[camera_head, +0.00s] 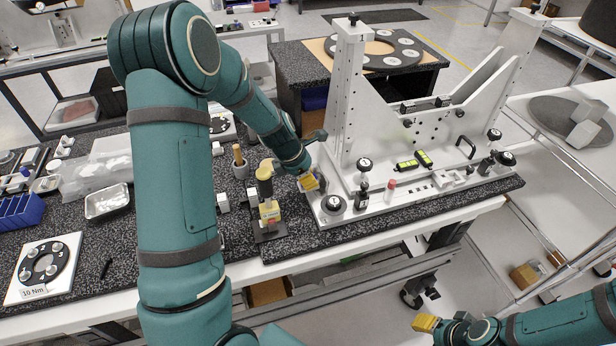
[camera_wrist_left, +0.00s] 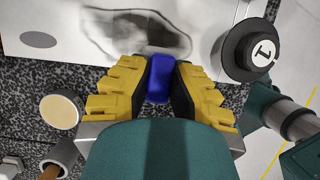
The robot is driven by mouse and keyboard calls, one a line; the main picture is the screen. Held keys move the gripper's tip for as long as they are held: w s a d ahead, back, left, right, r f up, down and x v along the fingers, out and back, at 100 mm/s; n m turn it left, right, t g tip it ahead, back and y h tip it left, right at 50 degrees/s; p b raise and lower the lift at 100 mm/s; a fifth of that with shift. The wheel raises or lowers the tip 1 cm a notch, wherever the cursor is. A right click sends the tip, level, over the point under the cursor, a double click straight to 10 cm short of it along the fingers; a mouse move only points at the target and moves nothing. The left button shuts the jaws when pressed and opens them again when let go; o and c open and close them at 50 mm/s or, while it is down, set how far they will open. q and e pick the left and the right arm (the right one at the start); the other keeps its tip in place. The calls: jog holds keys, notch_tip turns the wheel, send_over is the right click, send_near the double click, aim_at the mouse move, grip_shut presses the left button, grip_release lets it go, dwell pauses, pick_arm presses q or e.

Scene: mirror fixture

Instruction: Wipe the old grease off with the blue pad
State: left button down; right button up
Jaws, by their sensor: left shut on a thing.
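My left gripper (camera_head: 311,183) is at the front left corner of the white mirror fixture's base plate (camera_head: 350,212). In the left wrist view its yellow fingers are shut on the blue pad (camera_wrist_left: 160,78). A dark grey grease smear (camera_wrist_left: 125,33) lies on the white plate just beyond the pad. The pad's far end appears at the smear's near edge; I cannot tell whether it touches the plate.
A yellow-and-black tool on a stand (camera_head: 268,205) and a cup with a wooden handle (camera_head: 239,162) stand close left of my left gripper.

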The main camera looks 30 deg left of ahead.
pick_arm(q)
jog(key=shift+f+b, duration=0.65)
jog(key=shift+f, duration=0.3)
